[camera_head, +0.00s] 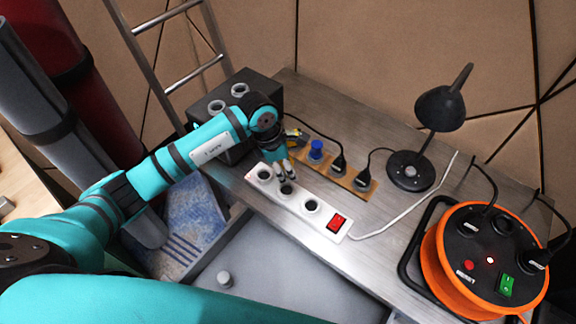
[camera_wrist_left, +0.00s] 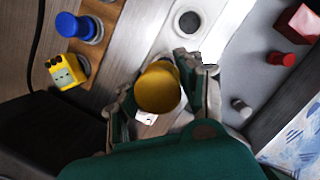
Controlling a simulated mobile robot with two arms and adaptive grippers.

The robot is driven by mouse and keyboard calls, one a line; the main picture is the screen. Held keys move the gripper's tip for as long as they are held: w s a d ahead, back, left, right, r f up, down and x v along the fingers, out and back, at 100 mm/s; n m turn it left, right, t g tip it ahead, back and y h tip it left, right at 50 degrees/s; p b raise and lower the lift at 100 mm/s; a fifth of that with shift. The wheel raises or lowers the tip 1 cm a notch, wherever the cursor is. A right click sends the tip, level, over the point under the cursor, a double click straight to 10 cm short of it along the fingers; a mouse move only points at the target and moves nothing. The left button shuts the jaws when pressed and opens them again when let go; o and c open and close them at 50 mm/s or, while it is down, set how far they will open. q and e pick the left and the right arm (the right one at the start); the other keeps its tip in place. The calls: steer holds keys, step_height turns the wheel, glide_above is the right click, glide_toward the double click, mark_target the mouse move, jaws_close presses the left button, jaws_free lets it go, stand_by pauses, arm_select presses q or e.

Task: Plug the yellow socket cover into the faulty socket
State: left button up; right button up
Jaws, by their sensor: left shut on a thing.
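My left gripper (camera_head: 285,175) is over the left part of a white power strip (camera_head: 325,225) with a red switch (camera_head: 337,222). In the left wrist view my left gripper (camera_wrist_left: 165,85) is shut on the round yellow socket cover (camera_wrist_left: 158,88). The strip shows three round sockets: left (camera_head: 265,175), middle (camera_head: 286,190) and right (camera_head: 311,206). The fingertips are close to the left and middle sockets. A socket (camera_wrist_left: 189,21) is clear of the cover in the wrist view. Which socket is faulty, and whether the cover touches one, I cannot tell. My right gripper is not in view.
Behind the strip, a wooden strip (camera_head: 362,185) holds a blue plug (camera_head: 316,150) and black plugs. A yellow device (camera_wrist_left: 66,72) lies beside it. A black lamp (camera_head: 410,170) and an orange cable reel (camera_head: 445,262) stand to the right. A grey tray (camera_head: 300,285) is in front.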

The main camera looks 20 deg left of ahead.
arm_select(q)
steer(key=shift+s+f, duration=0.1)
steer(key=shift+f, duration=0.35)
steer(key=shift+f+b, duration=0.35)
steer(key=shift+f, duration=0.05)
step_height(320, 180, down, 4)
steer(key=b, duration=0.2)
steer(key=shift+r+b, duration=0.1)
steer(key=shift+b, duration=0.3)
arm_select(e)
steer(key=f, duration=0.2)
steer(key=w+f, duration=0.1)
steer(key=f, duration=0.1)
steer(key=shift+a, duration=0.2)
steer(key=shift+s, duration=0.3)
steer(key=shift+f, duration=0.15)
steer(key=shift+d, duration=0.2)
arm_select(q)
steer(key=shift+f+b, duration=0.25)
steer(key=shift+b, duration=0.3)
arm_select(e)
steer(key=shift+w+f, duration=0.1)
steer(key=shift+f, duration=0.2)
arm_select(q)
steer(key=shift+f+b, duration=0.85)
steer(key=shift+f, duration=0.1)
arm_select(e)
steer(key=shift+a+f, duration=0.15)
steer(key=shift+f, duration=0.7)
